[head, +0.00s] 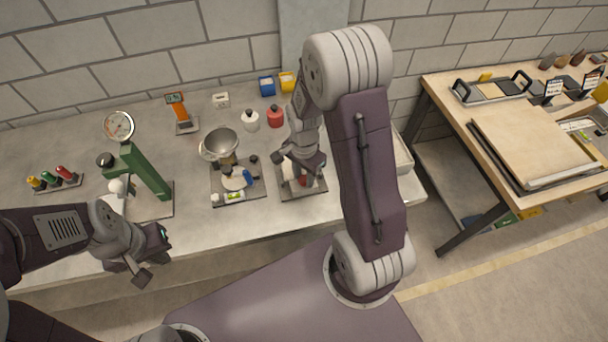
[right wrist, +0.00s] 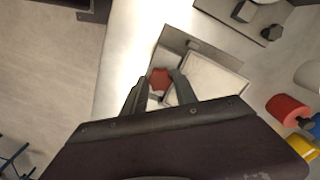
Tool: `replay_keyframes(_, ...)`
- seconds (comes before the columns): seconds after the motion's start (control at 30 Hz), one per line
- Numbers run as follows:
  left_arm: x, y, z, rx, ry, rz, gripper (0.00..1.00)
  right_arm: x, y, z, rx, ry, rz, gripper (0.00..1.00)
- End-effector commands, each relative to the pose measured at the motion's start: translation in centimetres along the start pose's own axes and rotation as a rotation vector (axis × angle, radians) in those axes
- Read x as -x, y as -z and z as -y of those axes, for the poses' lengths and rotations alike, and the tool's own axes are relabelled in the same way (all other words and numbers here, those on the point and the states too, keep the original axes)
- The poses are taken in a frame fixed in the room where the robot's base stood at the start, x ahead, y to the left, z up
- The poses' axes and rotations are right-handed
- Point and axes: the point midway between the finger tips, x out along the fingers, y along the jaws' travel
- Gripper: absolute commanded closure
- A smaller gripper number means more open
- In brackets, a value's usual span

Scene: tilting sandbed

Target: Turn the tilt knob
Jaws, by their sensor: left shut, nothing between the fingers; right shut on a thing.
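The tilt knob is a red, many-sided knob (right wrist: 160,79) beside a pale bed (right wrist: 205,80) on a grey base plate (right wrist: 183,38) in the right wrist view. My right gripper (right wrist: 157,88) has its fingers on either side of the knob and is shut on it. In the head view my right gripper (head: 300,171) is low over the sandbed's base plate (head: 314,188) and hides most of the bed and the knob. My left gripper (head: 153,258) is shut and empty, in front of the bench's front edge at the left.
A green stand (head: 146,172) with a round dial is at the left of the bench. A metal bowl (head: 221,144) sits on a neighbouring plate just left of the sandbed. A wooden table (head: 530,145) is at the right.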

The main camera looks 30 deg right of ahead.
Motion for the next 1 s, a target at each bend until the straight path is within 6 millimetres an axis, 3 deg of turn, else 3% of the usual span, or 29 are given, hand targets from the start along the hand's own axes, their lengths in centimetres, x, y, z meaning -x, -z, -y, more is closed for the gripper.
replay_keyframes(0.1,0.1,0.0,0.0,0.0,0.0,0.0,1.0,0.3,0.2,0.3,0.001,0.01,-0.006,1.0)
replay_keyframes(0.13,0.1,0.0,0.0,0.0,0.0,0.0,1.0,0.3,0.2,0.3,0.001,0.01,-0.006,0.58)
replay_keyframes(0.2,0.1,0.0,0.0,0.0,0.0,0.0,1.0,0.2,0.2,0.3,0.001,0.008,-0.005,0.45)
replay_keyframes(0.53,0.0,0.0,0.0,0.0,0.0,0.0,1.0,0.5,0.1,0.2,0.001,0.006,-0.003,0.45)
replay_keyframes(0.83,-0.2,0.0,0.0,0.0,0.0,0.0,1.0,6.7,0.1,0.2,0.001,0.01,-0.006,0.45)
replay_keyframes(1.0,-0.2,0.0,0.0,0.0,0.0,0.0,1.0,8.9,0.1,0.1,0.001,0.007,-0.004,0.45)
